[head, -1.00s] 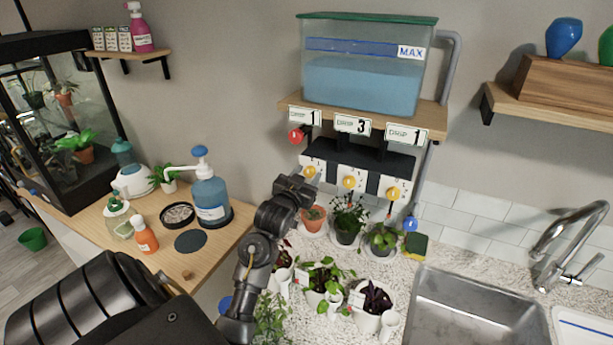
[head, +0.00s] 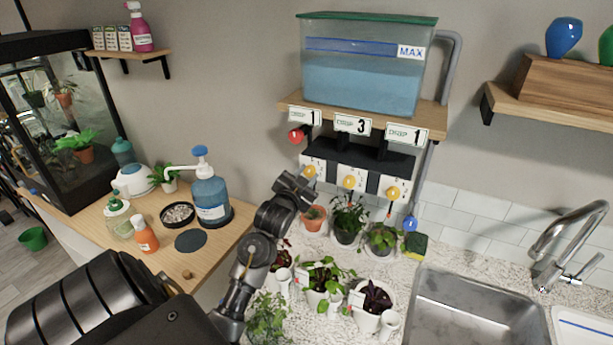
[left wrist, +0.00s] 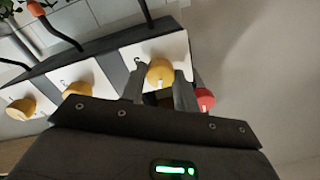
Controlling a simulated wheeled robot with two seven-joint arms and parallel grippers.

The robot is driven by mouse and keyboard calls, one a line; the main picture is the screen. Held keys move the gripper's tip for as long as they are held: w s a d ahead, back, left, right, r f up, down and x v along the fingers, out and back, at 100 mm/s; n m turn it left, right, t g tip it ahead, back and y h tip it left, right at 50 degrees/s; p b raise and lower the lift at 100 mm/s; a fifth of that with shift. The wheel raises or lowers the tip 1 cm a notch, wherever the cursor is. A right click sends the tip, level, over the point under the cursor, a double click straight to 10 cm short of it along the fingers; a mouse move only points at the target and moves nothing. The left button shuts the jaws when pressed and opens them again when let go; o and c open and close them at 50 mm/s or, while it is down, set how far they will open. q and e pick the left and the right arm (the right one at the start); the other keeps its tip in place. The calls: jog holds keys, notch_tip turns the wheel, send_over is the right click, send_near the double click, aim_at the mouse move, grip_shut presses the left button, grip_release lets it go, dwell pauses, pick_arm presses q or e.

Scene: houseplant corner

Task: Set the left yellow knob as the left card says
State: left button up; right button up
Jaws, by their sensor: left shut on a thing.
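The left yellow knob (head: 310,172) sits on a white dial plate at the left end of the dispenser panel. In the left wrist view this knob (left wrist: 160,72) lies between the two fingertips of my left gripper (left wrist: 160,88), which is shut on it. In the head view my left gripper (head: 297,187) reaches the knob from below left. The left card (head: 304,115) on the shelf edge reads DRIP 1. The knob's pointer and dial marks are too small or covered to read surely. My right gripper is not in view.
The middle yellow knob (head: 349,182) and right yellow knob (head: 392,193) sit to the right. A red knob (head: 296,135) is just above left of the gripper. A water tank (head: 362,75) stands on the shelf above. Potted plants (head: 348,220) crowd the counter below.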

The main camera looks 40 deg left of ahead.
pick_arm(q)
jog(key=shift+m, duration=1.9)
jog(key=o, duration=1)
jog(key=shift+c, duration=0.2)
jog(key=shift+s+d+f, duration=0.1)
jog(key=shift+s, duration=0.05)
jog(key=b+v, duration=0.3)
jog(key=v, duration=0.7)
jog(key=shift+s, duration=0.25)
